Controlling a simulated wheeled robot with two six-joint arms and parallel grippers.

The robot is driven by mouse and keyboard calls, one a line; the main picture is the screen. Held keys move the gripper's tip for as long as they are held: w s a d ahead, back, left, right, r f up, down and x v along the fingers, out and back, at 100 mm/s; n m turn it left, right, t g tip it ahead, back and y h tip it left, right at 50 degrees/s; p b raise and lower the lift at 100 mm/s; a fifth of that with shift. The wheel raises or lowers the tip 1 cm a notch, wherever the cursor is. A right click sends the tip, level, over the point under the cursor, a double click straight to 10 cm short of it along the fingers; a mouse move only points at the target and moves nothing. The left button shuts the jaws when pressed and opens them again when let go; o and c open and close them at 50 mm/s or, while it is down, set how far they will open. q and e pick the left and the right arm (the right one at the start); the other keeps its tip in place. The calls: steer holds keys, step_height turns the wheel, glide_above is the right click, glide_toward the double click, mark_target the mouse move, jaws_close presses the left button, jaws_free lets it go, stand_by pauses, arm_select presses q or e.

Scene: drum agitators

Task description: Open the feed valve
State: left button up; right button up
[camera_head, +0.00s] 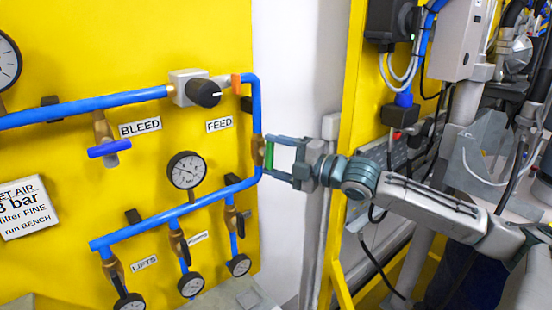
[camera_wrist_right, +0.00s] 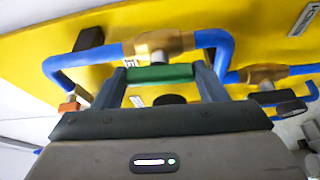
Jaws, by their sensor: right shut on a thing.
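The feed valve has a brass body (camera_head: 258,151) on the vertical blue pipe at the panel's right edge, right of the FEED label (camera_head: 219,124). Its green handle (camera_head: 269,155) looks lined up with the pipe. In the right wrist view the green handle (camera_wrist_right: 160,74) lies across the picture, in front of the brass body (camera_wrist_right: 158,44) and roughly parallel to the pipe there. My right gripper (camera_head: 272,158) is shut on the green handle, with one finger at each end of it. Its fingers also show in the right wrist view (camera_wrist_right: 160,82). My left gripper is not in view.
A black knob (camera_head: 204,93), a pressure gauge (camera_head: 187,170) and the blue-handled BLEED valve (camera_head: 110,148) are on the yellow panel to the left. Small gauges hang below. A yellow post (camera_head: 352,125) stands just right of the gripper, behind my right arm.

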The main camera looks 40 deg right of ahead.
steer(key=shift+n+g, duration=0.3)
steer(key=shift+n, duration=0.2)
steer(key=o, duration=1)
